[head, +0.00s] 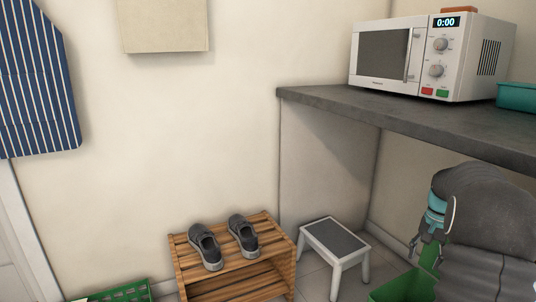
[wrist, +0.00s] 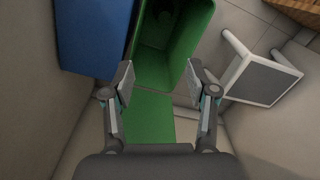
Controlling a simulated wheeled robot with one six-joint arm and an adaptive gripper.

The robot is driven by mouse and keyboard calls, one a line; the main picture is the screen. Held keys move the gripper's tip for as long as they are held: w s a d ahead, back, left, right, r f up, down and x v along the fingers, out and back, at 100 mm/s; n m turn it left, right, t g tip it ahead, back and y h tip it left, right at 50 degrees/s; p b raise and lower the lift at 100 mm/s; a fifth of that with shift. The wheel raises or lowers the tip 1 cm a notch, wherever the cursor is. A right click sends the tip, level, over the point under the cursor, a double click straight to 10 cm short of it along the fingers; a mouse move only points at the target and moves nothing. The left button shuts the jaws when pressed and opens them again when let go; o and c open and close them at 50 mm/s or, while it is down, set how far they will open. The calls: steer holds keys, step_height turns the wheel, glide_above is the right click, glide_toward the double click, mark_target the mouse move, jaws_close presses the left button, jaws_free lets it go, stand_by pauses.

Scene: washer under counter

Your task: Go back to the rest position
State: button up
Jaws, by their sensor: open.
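My gripper (wrist: 160,92) is open and empty in the wrist view, its two fingers spread apart. Below it is a green bin (wrist: 177,75) with a green flap or panel on its near side. In the head view my gripper (head: 428,246) hangs at the right, below the dark counter (head: 400,110) and over the green bin (head: 408,284). My arm hides part of that bin.
A blue bin (wrist: 95,40) stands left of the green one. A step stool (head: 335,242) stands left of my gripper. A wooden rack (head: 283,264) holds two shoes. A microwave (head: 385,53) and a teal box (head: 517,97) sit on the counter. A green crate (head: 125,291) is at lower left.

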steer(key=s+a+r+n+t+p, duration=0.2)
steer(key=s+a+r, duration=0.3)
steer(key=s+a, duration=0.3)
steer(key=s+a+r+n+t+p, duration=0.2)
steer(key=s+a+r+n, duration=0.2)
steer(key=s+a, duration=0.5)
steer(key=s+a+r+n+t+p, duration=0.1)
steer(key=s+a+r, duration=0.5)
steer(key=a, duration=0.9)
steer(key=s+n+p, duration=0.1)
steer(key=s+n, duration=0.1)
steer(key=s, duration=0.1)
steer(key=shift+s+r+t+h, duration=0.2)
steer(key=shift+t+h, duration=0.1)
steer(key=shift+t, duration=0.1)
